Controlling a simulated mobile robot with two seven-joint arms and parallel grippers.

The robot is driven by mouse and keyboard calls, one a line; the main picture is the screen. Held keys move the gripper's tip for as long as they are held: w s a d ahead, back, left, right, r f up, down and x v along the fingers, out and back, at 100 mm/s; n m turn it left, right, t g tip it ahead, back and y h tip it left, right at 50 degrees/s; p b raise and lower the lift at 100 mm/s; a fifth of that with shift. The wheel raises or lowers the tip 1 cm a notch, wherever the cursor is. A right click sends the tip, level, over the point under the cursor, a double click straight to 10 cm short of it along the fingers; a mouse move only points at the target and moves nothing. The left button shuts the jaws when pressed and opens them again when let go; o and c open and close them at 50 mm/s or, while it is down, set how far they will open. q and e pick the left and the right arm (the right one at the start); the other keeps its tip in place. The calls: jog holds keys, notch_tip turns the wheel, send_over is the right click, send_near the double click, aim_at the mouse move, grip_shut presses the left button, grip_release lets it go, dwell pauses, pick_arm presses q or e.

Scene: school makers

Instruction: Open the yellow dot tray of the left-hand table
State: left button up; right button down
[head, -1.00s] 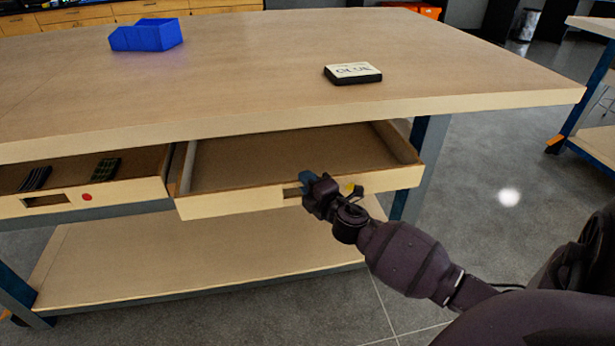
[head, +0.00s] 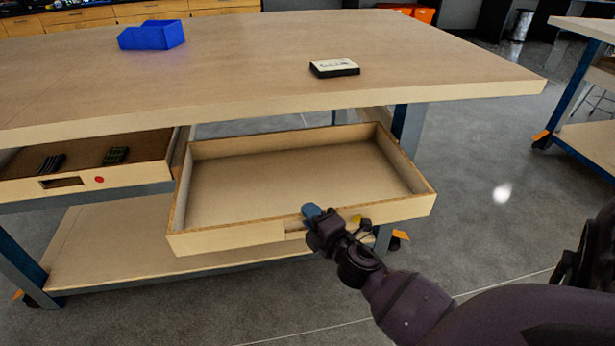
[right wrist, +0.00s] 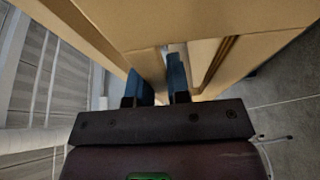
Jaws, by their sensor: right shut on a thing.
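The yellow dot tray (head: 250,236) is a wooden drawer under the table, pulled far out and empty. Its yellow dot (head: 355,219) shows on the front panel, just right of my gripper. My right gripper (head: 312,214) is at the handle slot in the tray front, shut on its edge. In the right wrist view the two blue fingers (right wrist: 160,84) straddle the tray's front panel (right wrist: 150,58). My left gripper is not in view.
The red dot tray (head: 130,178) on the left stands partly out with two dark items inside. The tabletop (head: 240,70) bears a blue bin (head: 150,36) and a small labelled box (head: 334,68). A lower shelf (head: 120,235) lies beneath. Floor (head: 480,190) is open at right.

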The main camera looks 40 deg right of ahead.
jog(key=shift+s+a, duration=0.55)
jog(key=shift+s, duration=0.3)
jog(key=shift+s+a, duration=0.5)
jog(key=shift+s, duration=0.35)
jog(key=c, duration=1.1)
grip_release()
jog(key=shift+s, duration=0.1)
jog(key=shift+s+a, duration=0.3)
jog(key=shift+s, duration=1.45)
jog(key=shift+s+a, duration=0.25)
jog(key=shift+s, duration=1.5)
jog(key=shift+s+a, duration=0.3)
jog(key=shift+s, duration=1.45)
